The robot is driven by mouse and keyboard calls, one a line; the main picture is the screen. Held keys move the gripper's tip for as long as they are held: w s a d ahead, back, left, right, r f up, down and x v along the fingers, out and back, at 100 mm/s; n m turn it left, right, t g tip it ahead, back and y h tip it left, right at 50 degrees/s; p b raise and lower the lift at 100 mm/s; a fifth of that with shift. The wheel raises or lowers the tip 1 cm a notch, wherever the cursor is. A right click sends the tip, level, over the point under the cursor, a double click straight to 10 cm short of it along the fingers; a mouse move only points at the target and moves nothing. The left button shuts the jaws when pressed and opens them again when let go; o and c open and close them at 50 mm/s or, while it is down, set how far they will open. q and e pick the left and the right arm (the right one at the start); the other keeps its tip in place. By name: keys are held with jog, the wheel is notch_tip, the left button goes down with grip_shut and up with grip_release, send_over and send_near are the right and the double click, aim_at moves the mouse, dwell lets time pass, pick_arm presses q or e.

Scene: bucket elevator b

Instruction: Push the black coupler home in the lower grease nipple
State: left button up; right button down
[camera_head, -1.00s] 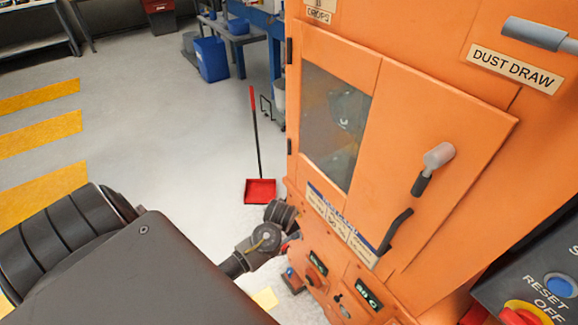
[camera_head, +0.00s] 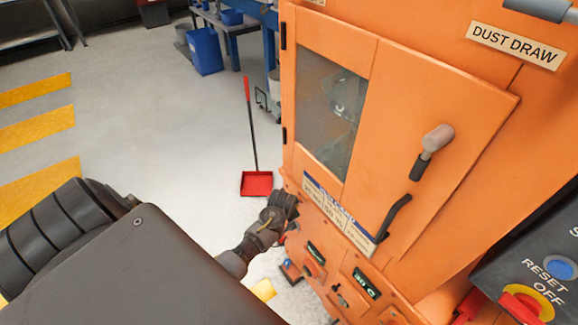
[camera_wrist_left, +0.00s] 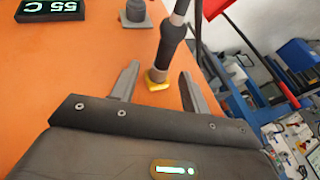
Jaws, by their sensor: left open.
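The black coupler (camera_wrist_left: 172,42) shows in the left wrist view as a dark sleeve with a grey metal end (camera_wrist_left: 159,66). It leans against the orange panel, its lower end at a small yellow square piece (camera_wrist_left: 157,80). I cannot make out the grease nipple itself, nor whether the coupler is fully seated. My left gripper (camera_wrist_left: 158,72) is open, its two fingers apart on either side of the coupler's lower end, with gaps visible. In the head view my left gripper (camera_head: 286,207) is at the machine's lower left edge, and the coupler cannot be made out. My right gripper is not in view.
The orange machine (camera_head: 430,130) fills the right, with a door handle (camera_head: 432,150). A black knob (camera_wrist_left: 135,12) and a temperature display (camera_wrist_left: 50,9) are near the coupler. A red dustpan (camera_head: 256,184) stands on open floor left of the machine.

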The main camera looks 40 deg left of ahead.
pick_arm(q)
jog(key=shift+w+a+f, duration=0.1)
jog(key=shift+w+f, duration=0.1)
jog(key=shift+f, duration=0.15)
grip_shut()
jog(key=shift+s+a+p, duration=0.25)
jog(key=shift+s+p, duration=0.55)
dwell(0.6)
jog(key=shift+s+a+r, duration=0.1)
jog(key=shift+s, duration=0.25)
jog(key=shift+s+a+p, duration=0.2)
jog(key=shift+s+p, duration=0.4)
jog(key=shift+s, duration=0.1)
jog(key=shift+s+a+p, duration=0.2)
jog(key=shift+s+p, duration=0.35)
jog(key=shift+s, duration=0.1)
jog(key=shift+s, duration=0.1)
